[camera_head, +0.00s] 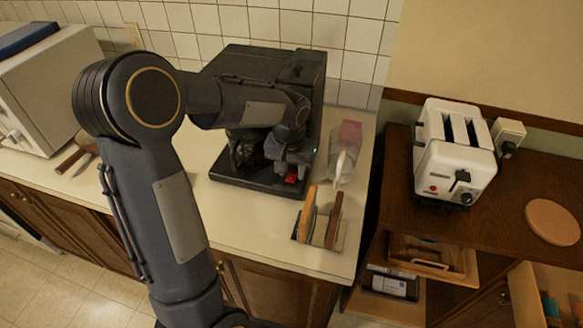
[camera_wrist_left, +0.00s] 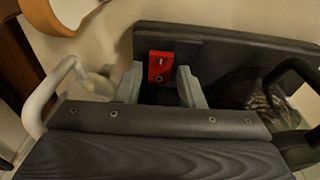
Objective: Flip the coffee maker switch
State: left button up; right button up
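The black coffee maker (camera_head: 300,72) stands on the counter against the tiled wall, partly hidden behind my left arm. Its red switch (camera_head: 291,178) shows on the front right of its base, just below my left gripper (camera_head: 283,158) in the head view. In the left wrist view the red switch (camera_wrist_left: 161,67) is on the black base, in line with the gap between the fingers. My left gripper (camera_wrist_left: 160,86) is open and empty, with a grey finger on each side of that gap. I cannot tell whether it touches the base. My right gripper is not in view.
A glass carafe with a black handle (camera_wrist_left: 296,72) is right of the fingers in the wrist view. A white handled container (camera_head: 342,165) and a holder with upright wooden boards (camera_head: 308,214) stand right of the coffee maker. A white toaster (camera_head: 455,150) is farther right.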

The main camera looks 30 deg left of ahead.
aim_at(290, 179)
pick_arm(q)
jog(key=shift+o, duration=0.8)
notch_tip(290, 179, up, 8)
jog(key=s, duration=0.1)
jog(key=shift+f+b, duration=0.15)
jog(key=shift+b, duration=0.2)
jog(key=shift+d, duration=0.1)
